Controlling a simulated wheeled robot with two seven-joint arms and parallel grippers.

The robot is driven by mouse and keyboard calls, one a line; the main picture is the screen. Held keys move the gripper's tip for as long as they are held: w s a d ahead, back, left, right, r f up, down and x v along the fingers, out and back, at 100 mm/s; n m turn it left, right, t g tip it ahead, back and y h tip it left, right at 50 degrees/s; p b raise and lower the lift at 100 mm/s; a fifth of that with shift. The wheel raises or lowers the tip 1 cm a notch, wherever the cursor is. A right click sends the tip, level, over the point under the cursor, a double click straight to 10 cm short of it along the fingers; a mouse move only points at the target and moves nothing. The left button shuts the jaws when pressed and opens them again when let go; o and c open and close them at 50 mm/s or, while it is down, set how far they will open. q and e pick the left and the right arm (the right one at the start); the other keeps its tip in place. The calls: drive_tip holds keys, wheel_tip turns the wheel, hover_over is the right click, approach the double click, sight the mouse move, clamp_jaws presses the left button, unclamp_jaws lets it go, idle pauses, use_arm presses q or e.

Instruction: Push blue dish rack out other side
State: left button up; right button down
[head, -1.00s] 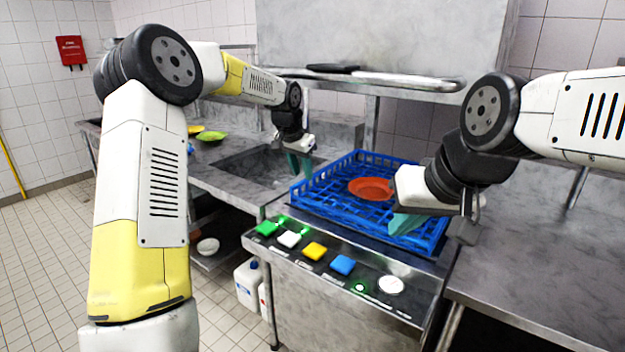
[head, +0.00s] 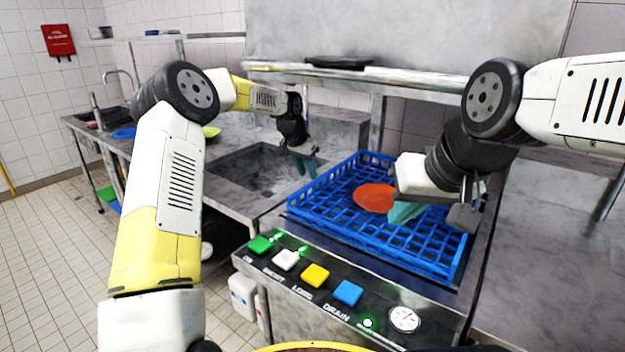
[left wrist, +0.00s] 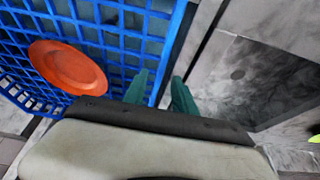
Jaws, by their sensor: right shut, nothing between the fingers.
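The blue dish rack (head: 300,207) sits on the metal bed of the dishwasher, behind the button panel, and it also shows in the left wrist view (left wrist: 117,37). An orange plate (head: 372,197) lies in it, seen too in the left wrist view (left wrist: 68,66). My left gripper (head: 305,168) is beside the rack's left end, over the edge of the sink counter. Its two green fingers (left wrist: 165,92) are apart with nothing between them. My right gripper (head: 402,213) is shut and empty, its green fingers over the rack's right part; whether they touch it is unclear.
The button panel (head: 322,287) runs along the front with green, white, yellow and blue buttons. The raised hood (head: 400,40) and its bar are above and behind. A sink (head: 250,170) lies left of the rack; the right counter (head: 545,220) looks clear.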

sight(312, 196)
use_arm(q)
drive_tip(key=shift+w+d+f, duration=0.15)
drive_tip(key=shift+w+f, duration=0.25)
drive_tip(key=shift+f, duration=0.1)
drive_tip(key=x, duration=0.6)
drive_tip(key=shift+w+d+f, duration=0.1)
drive_tip(key=shift+w+f, duration=0.05)
drive_tip(key=shift+f, duration=0.2)
clamp_jaws()
idle(0.7)
